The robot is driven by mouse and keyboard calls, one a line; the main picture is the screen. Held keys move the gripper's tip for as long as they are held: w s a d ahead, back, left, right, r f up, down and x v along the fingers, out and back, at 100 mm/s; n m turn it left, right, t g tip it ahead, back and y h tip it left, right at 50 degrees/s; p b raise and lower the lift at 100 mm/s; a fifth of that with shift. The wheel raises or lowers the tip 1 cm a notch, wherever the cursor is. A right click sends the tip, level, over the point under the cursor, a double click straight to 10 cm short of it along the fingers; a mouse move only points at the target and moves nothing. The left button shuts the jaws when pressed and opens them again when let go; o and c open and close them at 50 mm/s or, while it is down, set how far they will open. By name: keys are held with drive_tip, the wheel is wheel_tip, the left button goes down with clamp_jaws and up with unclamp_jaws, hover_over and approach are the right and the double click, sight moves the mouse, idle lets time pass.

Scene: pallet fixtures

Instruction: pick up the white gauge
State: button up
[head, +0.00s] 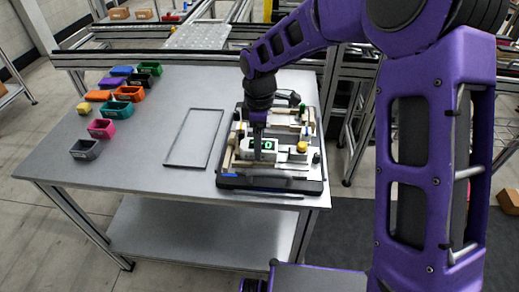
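The white gauge (249,147) with a dark display and green digits sits on the black pallet fixture (228,182) at the right side of the grey table. My gripper (258,153) points down right at the gauge, in front of its display, and covers part of it. The fingertips are small and dark here, so I cannot tell whether they are open or shut, or touching the gauge. The gauge appears to rest among the fixture's blocks.
The fixture also carries a yellow knob (302,147) and several pale blocks. An empty rectangular frame (172,164) lies left of it on the table (130,160). Several coloured bins, such as a pink one (101,129), stand at the left. The table's front left is clear.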

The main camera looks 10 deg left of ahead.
drive_tip(key=c, duration=1.2)
drive_tip(key=shift+r, duration=0.15)
